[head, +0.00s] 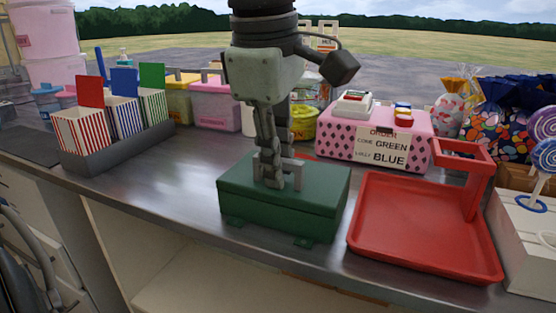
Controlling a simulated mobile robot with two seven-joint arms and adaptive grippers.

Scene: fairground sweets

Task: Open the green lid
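A dark green box (272,218) stands on the metal counter. Its flat green lid (325,178) lies level and closed on top. My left gripper (279,182) points straight down over the middle of the lid, with its fingertips at or just above the lid's top. A pale grey bar shape shows by the fingers and may be a handle. The fingers overlap it, so I cannot tell whether they are open or shut on it. My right gripper is not in view.
A red tray (421,262) with a raised stand lies right of the box. A pink order box (345,147) stands behind. Striped cartons (82,141) sit in a grey holder at left. Bare counter (180,180) lies left of the green box.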

